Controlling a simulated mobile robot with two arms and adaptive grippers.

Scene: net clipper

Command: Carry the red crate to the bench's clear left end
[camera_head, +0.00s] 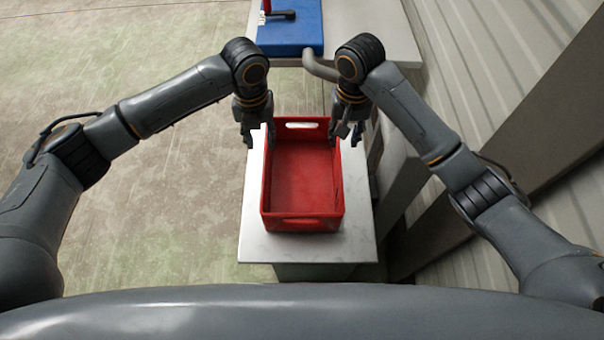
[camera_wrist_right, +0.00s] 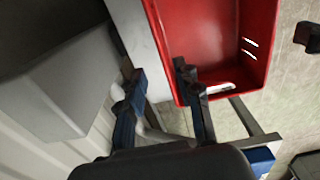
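The red crate (camera_head: 303,212) is empty and upright on the white bench top (camera_head: 262,248), with a slot in its far end wall. My left gripper (camera_head: 259,140) is at its far left corner, fingers spread, one outside the crate and one by its left rim. My right gripper (camera_head: 346,136) is at its far right corner. In the right wrist view, the right gripper's (camera_wrist_right: 160,92) fingers are apart, one overlapping the crate (camera_wrist_right: 200,40) and one outside it. I cannot tell whether any finger touches the crate.
A grey curved pipe (camera_head: 318,68) is near my right gripper. A corrugated wall (camera_head: 500,60) stands to the right. Green-grey floor (camera_head: 150,200) is open to the left.

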